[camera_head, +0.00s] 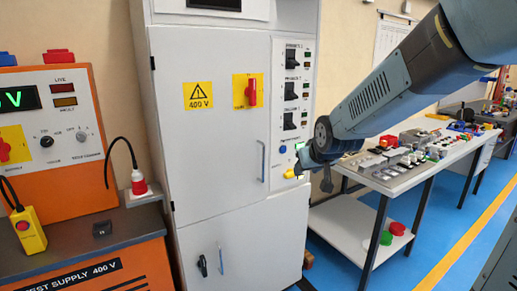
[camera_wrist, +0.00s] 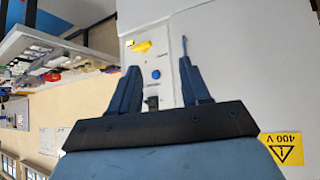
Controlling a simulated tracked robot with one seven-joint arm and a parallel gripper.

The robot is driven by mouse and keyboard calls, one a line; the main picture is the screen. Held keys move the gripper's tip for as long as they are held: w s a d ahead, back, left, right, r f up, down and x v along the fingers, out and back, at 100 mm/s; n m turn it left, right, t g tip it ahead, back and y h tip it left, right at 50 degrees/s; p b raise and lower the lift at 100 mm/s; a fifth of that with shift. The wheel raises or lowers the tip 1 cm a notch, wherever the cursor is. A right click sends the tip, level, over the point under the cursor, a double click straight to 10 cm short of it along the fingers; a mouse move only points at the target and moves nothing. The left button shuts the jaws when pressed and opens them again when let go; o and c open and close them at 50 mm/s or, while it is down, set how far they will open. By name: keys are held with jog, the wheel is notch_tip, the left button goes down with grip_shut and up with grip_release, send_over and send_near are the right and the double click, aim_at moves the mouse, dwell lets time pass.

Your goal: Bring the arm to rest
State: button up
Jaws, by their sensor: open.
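My arm enters the head view from the upper right and slants down to the left. My gripper (camera_head: 314,170) ends in front of the right edge of the grey cabinet (camera_head: 210,140). In the wrist view my gripper (camera_wrist: 158,66) has its two blue fingers spread apart, with nothing between them. Past the fingers is the cabinet's switch panel, with a blue button (camera_wrist: 156,74) and a yellow part (camera_wrist: 141,46). The yellow part also shows beside my gripper in the head view (camera_head: 291,173). Whether a finger touches the panel, I cannot tell.
The cabinet has several black switches (camera_head: 290,90), a red rotary handle (camera_head: 251,92) and a door handle (camera_head: 263,161). An orange test supply (camera_head: 60,130) stands at left. A workbench (camera_head: 400,182) with small parts stands behind my arm. Blue floor (camera_head: 425,225) is clear at right.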

jog(key=s+d+r+m+g, duration=0.1)
jog(key=s+d, duration=0.2)
jog(key=s, duration=0.5)
jog(key=s+d+r+m+g+h, duration=0.1)
jog(key=s+d+r, duration=0.1)
jog(key=s, duration=0.6)
jog(key=s+d+r+g, duration=0.1)
jog(key=s+d, duration=0.3)
jog(key=s, duration=0.5)
jog(key=shift+d+r+m+h, duration=0.3)
jog(key=shift+r+m+h, duration=0.1)
jog(key=shift+r, duration=0.25)
jog(key=shift+c, duration=0.4)
